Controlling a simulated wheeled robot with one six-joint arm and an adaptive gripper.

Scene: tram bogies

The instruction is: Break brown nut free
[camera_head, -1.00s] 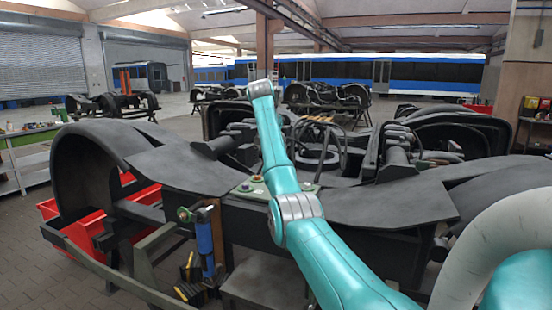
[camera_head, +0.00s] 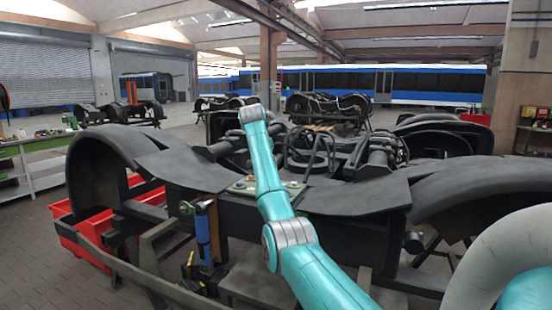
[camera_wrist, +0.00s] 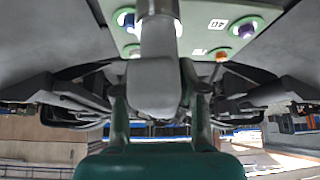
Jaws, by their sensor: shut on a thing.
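My gripper (camera_wrist: 157,98) is shut on a grey tool (camera_wrist: 153,85) with a thick shaft rising to the top of the wrist view. A pale green plate (camera_wrist: 203,13) with printed labels lies beyond it. An orange-brown nut (camera_wrist: 220,57) sits near the plate's lower edge, right of the tool and apart from its visible shaft. A purple nut (camera_wrist: 245,30) is farther right, and a blue one (camera_wrist: 125,17) is left of the shaft. The shaft hides part of the plate and the tool's far end. In the head view the plate (camera_head: 240,190) lies on the bogie; my gripper is hidden there.
The dark bogie (camera_head: 340,200) spans the head view, with curved guards (camera_head: 95,165) at its sides. A red crate (camera_head: 75,225) is low at left, near a workbench (camera_head: 40,165). Open floor lies at left.

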